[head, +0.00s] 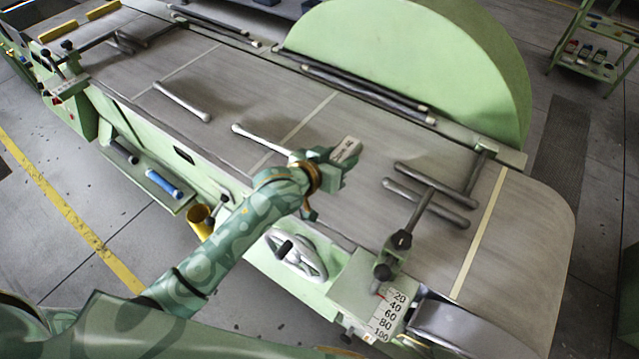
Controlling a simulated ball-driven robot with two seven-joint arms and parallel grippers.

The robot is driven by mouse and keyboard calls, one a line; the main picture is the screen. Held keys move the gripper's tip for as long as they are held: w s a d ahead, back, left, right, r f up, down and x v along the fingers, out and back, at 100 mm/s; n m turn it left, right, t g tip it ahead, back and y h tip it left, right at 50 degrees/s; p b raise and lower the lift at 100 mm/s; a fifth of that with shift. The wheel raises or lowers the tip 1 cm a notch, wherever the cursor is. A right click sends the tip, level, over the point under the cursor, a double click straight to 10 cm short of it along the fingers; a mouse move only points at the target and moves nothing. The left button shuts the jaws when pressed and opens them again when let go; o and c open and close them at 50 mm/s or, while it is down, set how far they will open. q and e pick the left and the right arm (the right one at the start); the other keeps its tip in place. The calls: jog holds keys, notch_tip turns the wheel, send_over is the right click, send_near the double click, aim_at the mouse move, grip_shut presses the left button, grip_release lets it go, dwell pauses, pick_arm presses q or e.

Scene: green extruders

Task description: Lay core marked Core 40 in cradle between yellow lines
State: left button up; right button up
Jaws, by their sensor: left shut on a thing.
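My left gripper (343,160) is above the grey table (250,85), right of its middle. It is shut on a pale piece (347,149) with dark marks on its face, too small to read. I cannot tell whether this is the cradle. My right gripper is not in view.
Long rods (365,90) run along the back edge below a large green disc (430,50). A numbered scale plate (390,312) and handwheel (295,255) are at the front.

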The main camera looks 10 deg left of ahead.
pick_arm(q)
send_over(323, 196)
jog(key=f, duration=0.4)
jog(key=shift+w+d+f+b, duration=0.15)
jog(key=shift+w+f+b, duration=0.1)
jog(key=shift+b, duration=0.15)
jog(key=f, duration=0.1)
jog(key=f+b, duration=0.1)
jog(key=shift+s+a+f, duration=0.2)
jog(key=shift+s+f, duration=0.15)
jog(key=shift+f, duration=0.05)
jog(key=shift+w+f, duration=0.1)
jog(key=shift+f, duration=0.35)
jog(key=o, duration=1.3)
jog(key=shift+c, duration=0.2)
